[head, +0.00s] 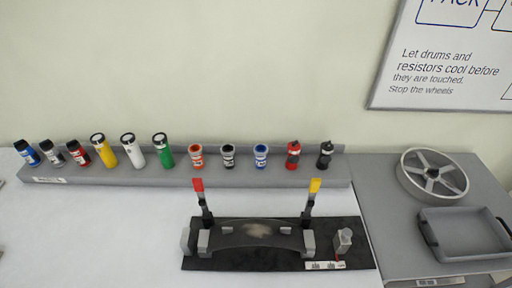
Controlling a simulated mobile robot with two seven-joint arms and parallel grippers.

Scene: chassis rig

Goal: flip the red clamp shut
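The red clamp (198,186) is the red-tipped lever at the left of the chassis rig. Its handle stands nearly upright, leaning slightly left. A yellow-tipped clamp (315,186) stands nearly upright at the right of the rig. Between them a dark grey curved part (240,238) with a pale worn patch lies on the black base plate (210,264). The feet of the clamps are partly hidden behind the grey blocks and the curved part. Neither my left nor my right gripper is in the head view.
A grey rack (80,178) along the wall holds several coloured bottles and cans. A small grey block with a knob (343,241) sits at the plate's right. A grey side table carries a spoked wheel (433,174) and a tray (425,240). The white table left of the rig is clear.

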